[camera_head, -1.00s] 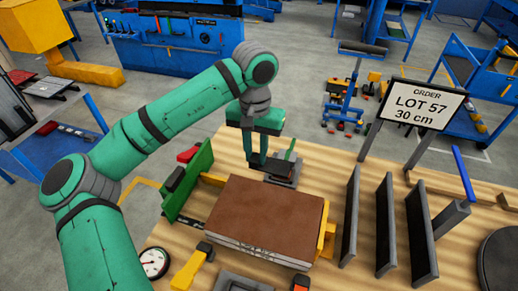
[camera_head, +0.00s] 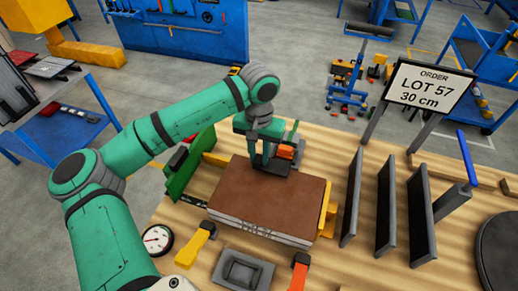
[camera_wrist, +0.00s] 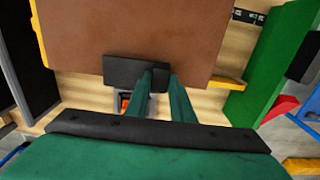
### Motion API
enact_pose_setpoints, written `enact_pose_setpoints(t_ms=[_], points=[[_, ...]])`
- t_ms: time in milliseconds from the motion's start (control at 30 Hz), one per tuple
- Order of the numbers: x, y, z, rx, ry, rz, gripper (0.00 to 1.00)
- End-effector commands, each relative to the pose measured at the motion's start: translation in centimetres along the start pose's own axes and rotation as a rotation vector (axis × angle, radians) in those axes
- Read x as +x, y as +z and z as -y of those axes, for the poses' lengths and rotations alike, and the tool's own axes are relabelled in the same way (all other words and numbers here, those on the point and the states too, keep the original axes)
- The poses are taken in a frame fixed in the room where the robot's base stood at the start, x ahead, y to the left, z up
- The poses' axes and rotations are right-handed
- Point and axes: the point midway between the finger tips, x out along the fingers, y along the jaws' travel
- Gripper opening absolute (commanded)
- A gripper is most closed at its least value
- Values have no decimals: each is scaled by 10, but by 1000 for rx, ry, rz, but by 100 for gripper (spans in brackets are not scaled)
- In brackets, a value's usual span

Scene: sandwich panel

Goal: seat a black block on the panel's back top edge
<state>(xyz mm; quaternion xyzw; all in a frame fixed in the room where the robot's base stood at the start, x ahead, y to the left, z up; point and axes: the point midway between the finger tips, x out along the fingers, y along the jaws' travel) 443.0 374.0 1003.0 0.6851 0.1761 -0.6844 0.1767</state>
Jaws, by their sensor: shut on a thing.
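The panel (camera_head: 265,205) is a thick slab with a brown top and pale layered sides, lying flat on the wooden bench. It also shows in the wrist view (camera_wrist: 150,28). My gripper (camera_head: 262,158) is shut on a black block (camera_head: 276,168), over the panel's back top edge. In the wrist view, the black block (camera_wrist: 124,72) lies across that edge, partly over the brown top and partly beyond it. The gripper fingers (camera_wrist: 162,76) cover part of the block. I cannot tell whether the block touches the panel.
An orange part (camera_head: 287,152) is just behind the panel. A green fence (camera_head: 188,172) stands at the left and a yellow stop (camera_head: 330,213) at the right. Upright dark plates (camera_head: 385,212) stand farther right. Yellow (camera_head: 196,243) and orange (camera_head: 300,270) clamps are in front.

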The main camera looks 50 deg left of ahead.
Motion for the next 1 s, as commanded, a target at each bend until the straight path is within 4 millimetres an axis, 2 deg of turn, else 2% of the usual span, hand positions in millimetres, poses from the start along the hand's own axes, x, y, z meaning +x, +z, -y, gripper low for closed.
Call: enact_pose_setpoints(t_ms=[467, 500, 567, 600, 867, 1000], points=[[8, 0, 0, 1, 0, 0, 0], [8, 0, 0, 1, 0, 0, 26], [8, 0, 0, 1, 0, 0, 40], [8, 0, 0, 1, 0, 0, 43], [8, 0, 0, 1, 0, 1, 43], [-1, 0, 0, 1, 0, 0, 43]])
